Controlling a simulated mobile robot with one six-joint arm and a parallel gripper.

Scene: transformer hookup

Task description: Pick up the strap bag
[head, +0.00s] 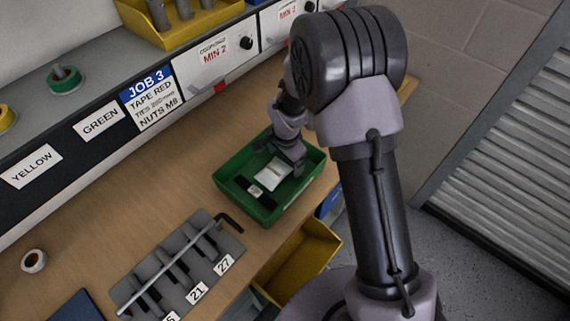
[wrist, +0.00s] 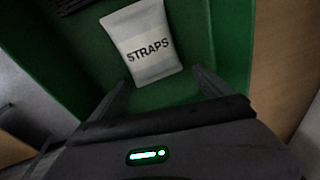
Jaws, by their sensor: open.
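The strap bag (head: 271,172) is a pale packet lying in a green tray (head: 222,181) on the wooden bench. In the wrist view the strap bag (wrist: 148,42) shows its "STRAPS" label and lies flat on the floor of the green tray (wrist: 232,40). My gripper (head: 287,160) is over the tray in the head view. In the wrist view my gripper (wrist: 160,90) is open, with its two fingers apart at the near end of the bag. Nothing is between the fingertips.
A black item with a white label (head: 256,191) lies in the tray beside the bag. The tray walls rise around both. A tool holder (head: 181,269) with a hex key stands on the bench at lower left. A yellow bin (head: 306,262) is below the bench edge.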

